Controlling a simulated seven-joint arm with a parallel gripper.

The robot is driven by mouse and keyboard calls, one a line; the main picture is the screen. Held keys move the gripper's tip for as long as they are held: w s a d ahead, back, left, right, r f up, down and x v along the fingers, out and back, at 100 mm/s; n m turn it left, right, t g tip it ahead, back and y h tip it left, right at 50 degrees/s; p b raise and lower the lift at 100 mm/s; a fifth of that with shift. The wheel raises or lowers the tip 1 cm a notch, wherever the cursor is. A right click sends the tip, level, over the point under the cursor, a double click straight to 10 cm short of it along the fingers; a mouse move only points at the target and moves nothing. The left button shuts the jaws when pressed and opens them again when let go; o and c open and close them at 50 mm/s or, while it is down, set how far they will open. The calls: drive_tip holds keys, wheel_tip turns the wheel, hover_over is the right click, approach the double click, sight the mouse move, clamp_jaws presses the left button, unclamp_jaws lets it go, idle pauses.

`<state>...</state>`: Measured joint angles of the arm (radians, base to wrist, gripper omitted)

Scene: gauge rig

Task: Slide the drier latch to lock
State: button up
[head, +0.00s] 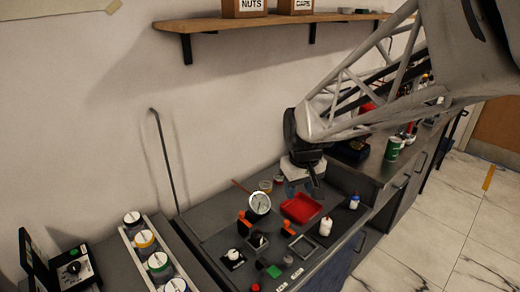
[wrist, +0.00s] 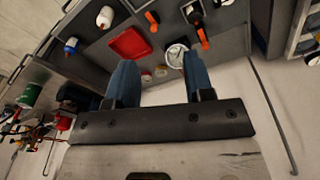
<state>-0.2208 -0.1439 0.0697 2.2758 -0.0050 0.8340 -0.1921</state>
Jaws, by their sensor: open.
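I cannot clearly tell which part is the drier latch. Two orange-handled parts stand on the grey rig (head: 205,222) beside a round white-faced gauge (head: 260,204); one orange handle (head: 242,226) is left of the gauge and another orange handle (head: 287,228) is to its right. They also show in the wrist view, one orange handle (wrist: 202,37) at upper right and one (wrist: 152,20) near the top. My gripper (head: 300,188) is open and empty above the back of the rig, near the gauge and a red tray (head: 302,208). Its blue fingers (wrist: 158,62) are spread apart.
A rack of jars (head: 158,262) and a black box with a dial (head: 76,268) are at left. A thin upright rod (head: 163,160) stands by the wall. A shelf (head: 270,20) hangs above; a green can (head: 393,149) stands at right.

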drive_tip(key=w+a+f+n, duration=0.2)
drive_tip(key=w+a+f, duration=0.4)
drive_tip(key=w+a, duration=0.2)
drive_tip(key=n+g, duration=0.1)
drive_tip(key=n, duration=0.1)
hover_over(242, 213)
wheel_tip(242, 213, down, 9)
drive_tip(key=shift+w+a+r, duration=0.1)
drive_tip(key=shift+r, duration=0.05)
drive_tip(key=shift+f, duration=3.9)
clamp_jaws()
